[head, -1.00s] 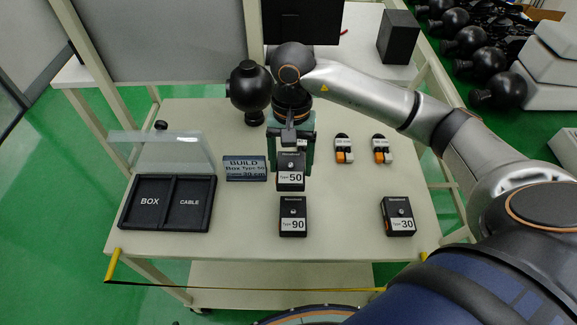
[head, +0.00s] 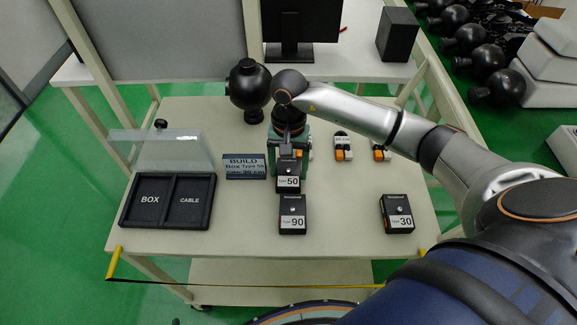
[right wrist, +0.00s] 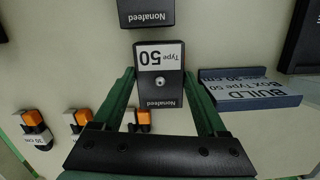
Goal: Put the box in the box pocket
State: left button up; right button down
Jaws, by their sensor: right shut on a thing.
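The black Type 50 box (head: 288,168) is in the middle of the table, just behind the Type 90 box. My right gripper (head: 288,160) is shut on it, with its green fingers on either side. In the right wrist view the Type 50 box (right wrist: 160,90) sits between the two green fingers (right wrist: 160,85). I cannot tell whether it touches the table. The box pocket (head: 149,212), marked BOX, is the left compartment of the black tray at the table's left and looks empty. My left gripper is not in view.
The Type 90 box (head: 292,222) stands close in front, and the Type 30 box (head: 397,222) is at the right. A BUILD sign (head: 244,160) is between tray and gripper. A clear lid (head: 165,150) stands behind the tray. Orange-tipped cables (head: 343,150) lie behind.

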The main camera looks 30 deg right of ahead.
jog(key=shift+c, duration=1)
grip_release()
